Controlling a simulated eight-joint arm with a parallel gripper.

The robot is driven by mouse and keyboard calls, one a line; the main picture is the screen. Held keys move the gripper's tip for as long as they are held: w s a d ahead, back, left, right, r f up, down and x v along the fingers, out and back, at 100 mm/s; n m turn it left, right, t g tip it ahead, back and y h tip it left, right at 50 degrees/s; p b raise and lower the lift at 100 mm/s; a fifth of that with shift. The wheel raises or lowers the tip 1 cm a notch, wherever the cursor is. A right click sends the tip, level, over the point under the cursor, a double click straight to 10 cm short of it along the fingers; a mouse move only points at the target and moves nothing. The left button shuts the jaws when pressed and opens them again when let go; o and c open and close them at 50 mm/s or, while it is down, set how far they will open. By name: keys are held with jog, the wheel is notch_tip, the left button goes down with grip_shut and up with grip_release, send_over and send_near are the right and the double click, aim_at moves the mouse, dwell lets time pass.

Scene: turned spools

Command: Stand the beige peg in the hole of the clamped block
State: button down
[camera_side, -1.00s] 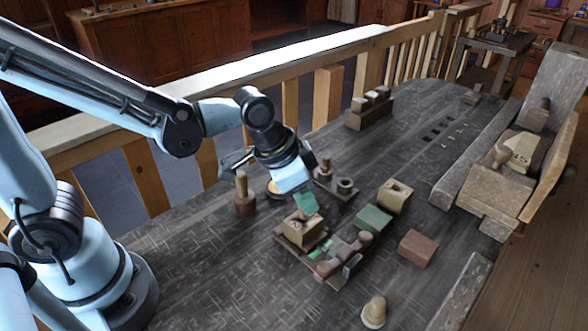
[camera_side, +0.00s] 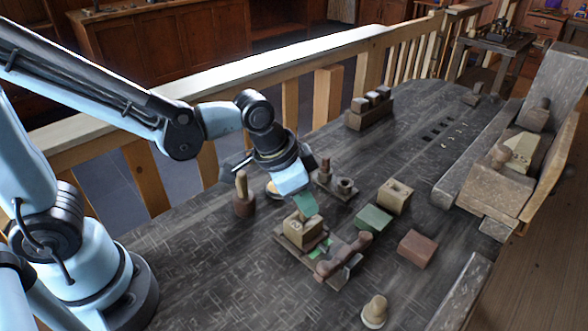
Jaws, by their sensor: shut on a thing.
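My gripper (camera_side: 304,208), with green fingers, points down over the beige block (camera_side: 304,234). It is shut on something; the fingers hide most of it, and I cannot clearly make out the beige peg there. The block sits on a dark base (camera_side: 285,247) and bears a pale mark on its side. The block's hole is hidden behind the fingers, so I cannot tell whether anything is in it. A brown bar with rounded ends (camera_side: 345,256) lies across the base, to the right of the block.
A green block (camera_side: 373,219), a beige holed block (camera_side: 396,196) and a red-brown block (camera_side: 417,248) stand to the right. A beige knobbed piece (camera_side: 374,311) stands in front. A brown handled piece (camera_side: 244,198) is left of the gripper. The front-left table is clear.

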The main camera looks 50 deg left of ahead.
jog(key=shift+f, duration=0.8)
dwell(0.4)
jog(key=c, duration=0.9)
grip_release()
jog(key=shift+r, duration=0.1)
jog(key=shift+r, duration=4.2)
